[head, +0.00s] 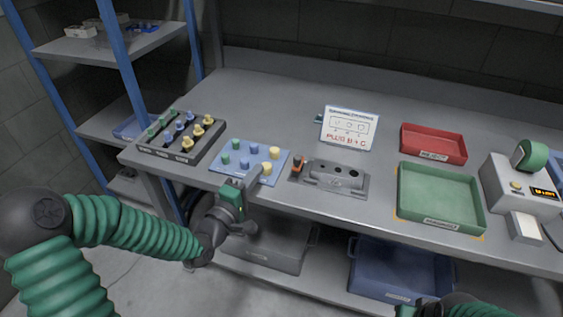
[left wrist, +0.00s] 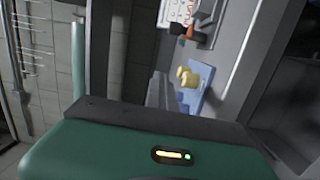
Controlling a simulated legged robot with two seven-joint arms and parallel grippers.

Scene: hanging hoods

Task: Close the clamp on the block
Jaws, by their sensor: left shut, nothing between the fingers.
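The grey block (head: 338,174) with dark round holes sits on a flat plate near the bench's front edge in the head view. The clamp's upright handle (head: 297,166), orange and black, stands at the block's left end. It also shows in the left wrist view (left wrist: 188,33); whether the clamp presses on the block is too small to tell. My left gripper (head: 254,172) is shut and empty, over the front of the blue peg board, left of the handle and apart from it. Of my right arm only a part shows at the bottom edge; its fingers are out of frame.
The blue board (head: 223,170) with green, blue and yellow pegs lies beside the block. Further left is a dark peg rack (head: 170,150). A sign (head: 349,128) stands behind the block. A red tray (head: 433,156), green tray (head: 483,220) and grey device (head: 515,185) stand right.

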